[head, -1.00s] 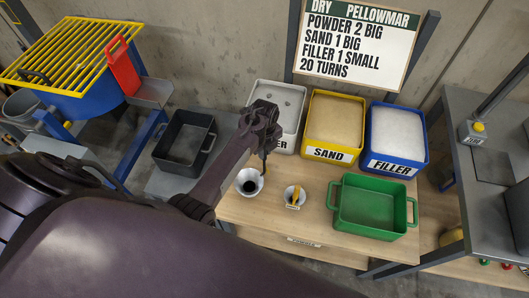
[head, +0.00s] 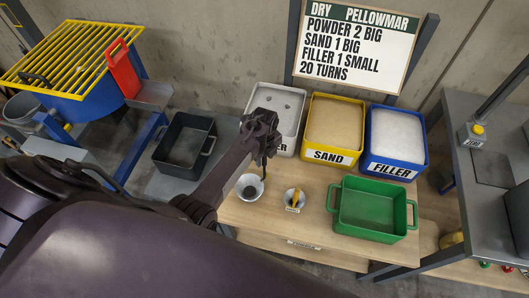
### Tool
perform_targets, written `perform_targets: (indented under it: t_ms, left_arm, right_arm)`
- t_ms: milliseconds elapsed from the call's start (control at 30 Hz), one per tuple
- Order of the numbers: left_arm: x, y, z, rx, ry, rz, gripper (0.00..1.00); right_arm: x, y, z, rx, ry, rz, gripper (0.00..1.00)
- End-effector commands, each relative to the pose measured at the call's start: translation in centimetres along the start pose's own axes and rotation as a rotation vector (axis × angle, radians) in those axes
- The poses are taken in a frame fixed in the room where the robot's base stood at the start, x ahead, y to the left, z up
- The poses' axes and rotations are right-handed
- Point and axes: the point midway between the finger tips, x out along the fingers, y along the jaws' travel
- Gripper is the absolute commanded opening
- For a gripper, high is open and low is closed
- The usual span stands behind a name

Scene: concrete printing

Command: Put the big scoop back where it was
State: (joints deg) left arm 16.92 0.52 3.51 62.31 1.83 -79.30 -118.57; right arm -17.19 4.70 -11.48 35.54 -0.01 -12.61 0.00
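A round pale metal vessel with a dark inside (head: 249,188) is at the left front of the wooden table. I cannot tell whether it is the big scoop or a holder with the scoop in it. My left gripper (head: 263,168) points down just above its back right rim. A thin dark part runs down from the gripper to the rim; finger or handle, I cannot tell, and the grip is unclear. My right gripper is not in view.
A grey bin (head: 290,97), partly behind my gripper, a yellow sand bin (head: 334,156) and a blue filler bin (head: 394,170) line the table's back. A green tub (head: 370,228) stands front right. A black tub (head: 183,146) and a blue mixer (head: 92,103) are left.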

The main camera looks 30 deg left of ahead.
Motion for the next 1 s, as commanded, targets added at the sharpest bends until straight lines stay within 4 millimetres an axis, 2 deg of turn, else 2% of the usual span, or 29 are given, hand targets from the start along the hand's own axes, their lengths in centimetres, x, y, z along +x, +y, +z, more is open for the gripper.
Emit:
perform_targets:
  t_ms: [167,400,600,800,1000]
  left_arm:
    - [-1.9,-0.1,0.1,0.001,-0.002,-0.004,0.39]
    - [-7.0,-0.1,0.0,0.001,-0.002,-0.005,0.39]
    - [-10.4,-0.1,0.0,0.0,-0.002,-0.004,0.39]
    - [-11.9,0.0,0.0,0.0,-0.001,0.001,0.39]
    - [-12.0,0.0,0.0,0.0,-0.001,0.0,0.39]
  right_arm:
    - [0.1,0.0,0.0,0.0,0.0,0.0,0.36]
    - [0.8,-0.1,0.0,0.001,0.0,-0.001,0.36]
    - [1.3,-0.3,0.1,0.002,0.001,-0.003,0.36]
    - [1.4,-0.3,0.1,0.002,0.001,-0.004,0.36]
    - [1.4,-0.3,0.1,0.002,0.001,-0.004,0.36]
